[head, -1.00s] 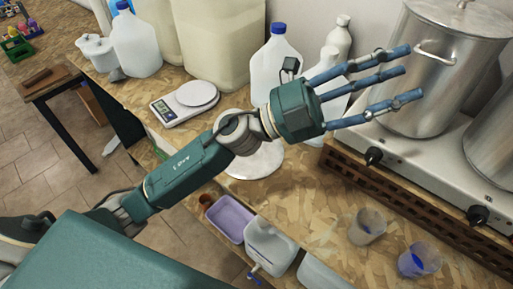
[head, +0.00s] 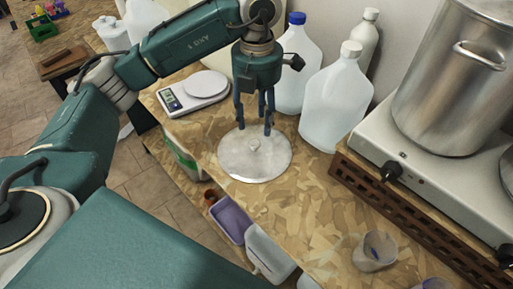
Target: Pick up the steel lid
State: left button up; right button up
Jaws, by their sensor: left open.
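The steel lid (head: 238,166) is a round, flat, pale grey disc with a small knob (head: 254,145) at its middle. It lies on the wooden worktop in the middle of the head view. My left gripper (head: 256,126) points down over the far part of the lid, its blue fingers apart. The fingertips appear close to the lid near the knob; I cannot tell whether they touch it. My right gripper is not in view.
A white scale (head: 194,91) stands left of the lid. Jugs with a blue cap (head: 297,70) and a white cap (head: 336,98) stand behind. A steel pot (head: 450,90) sits on a burner at right.

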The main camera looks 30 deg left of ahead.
aim_at(255, 142)
pick_arm(q)
notch_tip(255, 142, down, 3)
jog(key=shift+f+p, duration=0.2)
jog(key=shift+p, duration=0.1)
jog(key=shift+s+a+f+p, duration=0.1)
jog(key=shift+f+p, duration=0.5)
jog(key=shift+f, duration=0.05)
jog(key=f, duration=0.1)
jog(key=f+p, duration=0.1)
jog(key=f, duration=0.1)
jog(key=shift+a+f+p, duration=0.2)
jog(key=shift+f+p, duration=0.05)
jog(key=shift+p, duration=0.05)
jog(key=shift+f, duration=0.35)
grip_shut()
